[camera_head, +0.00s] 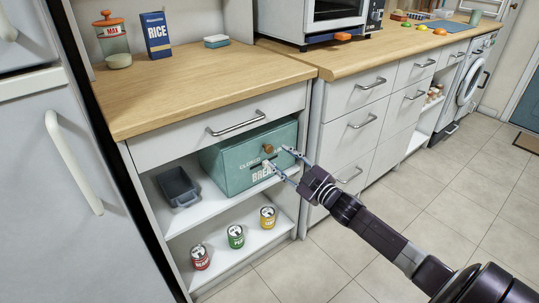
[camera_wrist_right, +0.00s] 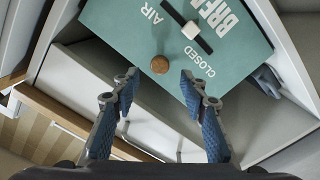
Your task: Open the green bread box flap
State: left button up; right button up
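The green bread box (camera_head: 228,165) sits on the upper open shelf under the drawer, its flap shut. A round brown knob (camera_head: 268,148) is on its front. In the right wrist view the knob (camera_wrist_right: 160,64) shows in front of the flap (camera_wrist_right: 135,30), near a dark slider with a pale block. My right gripper (camera_head: 278,161) is in front of the box. Its fingers are open and empty, with the knob a little beyond and between the fingertips (camera_wrist_right: 159,84) in the wrist view. I cannot tell the exact gap. My left gripper is not in view.
A dark grey tin (camera_head: 178,188) stands left of the box. Several cans (camera_head: 236,237) stand on the lower shelf. The closed drawer with its handle (camera_head: 236,123) is just above the box. The wooden counter (camera_head: 200,80) is above that. The floor at right is clear.

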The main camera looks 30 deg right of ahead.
aim_at(270, 150)
jog(key=shift+w+a+b, duration=0.15)
jog(key=shift+w+b, duration=0.2)
jog(key=shift+w, duration=1.35)
jog(key=shift+w+a+b, duration=0.1)
jog(key=shift+w+b, duration=0.25)
jog(key=shift+w, duration=1.35)
jog(key=shift+c, duration=0.3)
grip_shut()
